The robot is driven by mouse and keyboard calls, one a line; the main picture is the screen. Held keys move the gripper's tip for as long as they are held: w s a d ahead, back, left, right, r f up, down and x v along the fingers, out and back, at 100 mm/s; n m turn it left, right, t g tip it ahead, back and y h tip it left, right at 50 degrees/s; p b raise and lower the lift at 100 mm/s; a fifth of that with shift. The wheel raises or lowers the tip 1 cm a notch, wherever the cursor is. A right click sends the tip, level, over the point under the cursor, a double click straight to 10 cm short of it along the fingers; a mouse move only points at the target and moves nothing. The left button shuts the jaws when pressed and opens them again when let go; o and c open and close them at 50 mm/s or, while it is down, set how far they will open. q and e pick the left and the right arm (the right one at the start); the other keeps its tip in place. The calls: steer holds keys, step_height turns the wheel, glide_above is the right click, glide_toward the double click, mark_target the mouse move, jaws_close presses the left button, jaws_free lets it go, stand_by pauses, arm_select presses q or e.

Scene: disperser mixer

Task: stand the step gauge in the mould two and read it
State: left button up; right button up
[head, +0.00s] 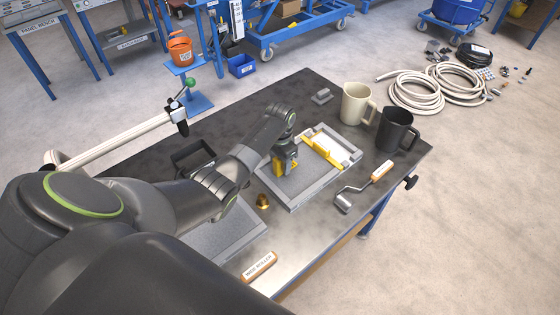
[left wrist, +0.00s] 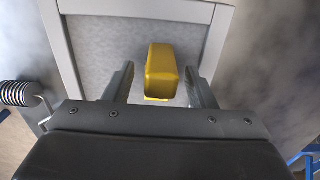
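My left gripper (head: 285,150) points down over the far mould (head: 296,205), a grey frame with a grey fibrous layer inside. A yellow block (head: 283,166), which looks like the step gauge, is under the gripper. In the left wrist view the block (left wrist: 162,70) lies between the two fingers of the gripper (left wrist: 160,85), with gaps on both sides. The fingers are apart. Whether the block touches the layer is unclear. A yellow bar (head: 324,150) lies across the same mould beside a white area. A nearer mould (head: 230,238) is partly hidden by my arm. My right gripper is not in view.
A cream mug (head: 354,104) and a black mug (head: 395,131) stand at the table's right. A roller (head: 346,197) lies right of the far mould, and a small brass piece (head: 262,200) left of it. A labelled wooden handle (head: 258,267) lies near the front edge. A dark tray (head: 190,158) is behind my arm.

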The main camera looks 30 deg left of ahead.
arm_select(q)
step_height(320, 180, up, 11)
steer(key=shift+w+r+b, duration=0.1)
steer(key=shift+r+b, duration=0.1)
steer(key=shift+b, duration=0.4)
step_height(320, 180, up, 6)
steer(key=p, duration=0.3)
steer(key=shift+p, duration=0.3)
steer(key=shift+f, duration=0.15)
